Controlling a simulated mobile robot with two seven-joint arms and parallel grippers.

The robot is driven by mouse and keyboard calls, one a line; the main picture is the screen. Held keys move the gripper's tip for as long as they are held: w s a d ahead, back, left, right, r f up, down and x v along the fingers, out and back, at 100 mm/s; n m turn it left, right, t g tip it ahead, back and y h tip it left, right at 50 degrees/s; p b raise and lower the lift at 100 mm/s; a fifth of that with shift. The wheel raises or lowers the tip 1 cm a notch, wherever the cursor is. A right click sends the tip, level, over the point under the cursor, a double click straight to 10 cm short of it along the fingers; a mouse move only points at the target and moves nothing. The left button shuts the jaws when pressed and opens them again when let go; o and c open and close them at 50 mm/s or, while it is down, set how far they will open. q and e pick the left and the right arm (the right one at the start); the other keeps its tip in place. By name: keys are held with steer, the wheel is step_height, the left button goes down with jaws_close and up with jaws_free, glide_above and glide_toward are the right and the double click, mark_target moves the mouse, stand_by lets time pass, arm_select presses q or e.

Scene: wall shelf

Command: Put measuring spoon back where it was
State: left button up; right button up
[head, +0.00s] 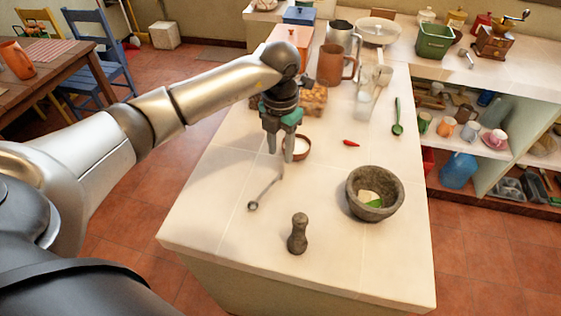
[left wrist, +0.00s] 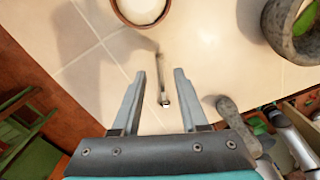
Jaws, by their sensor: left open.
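The metal measuring spoon (head: 265,192) is on the pale counter, its round bowl at the lower left and its thin handle running up to the right. My left gripper (head: 280,158) is open and points down just above the handle end. In the left wrist view the spoon (left wrist: 163,99) shows in the gap between the two fingers (left wrist: 160,100), with neither finger visibly touching it. Whether the fingers are level with the spoon or above it, I cannot tell. My right gripper is not in view.
A small bowl of white contents (head: 302,146) stands close behind the gripper. The counter's left front is clear.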

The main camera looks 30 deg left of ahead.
arm_select(q)
steer(key=shift+r, duration=2.4)
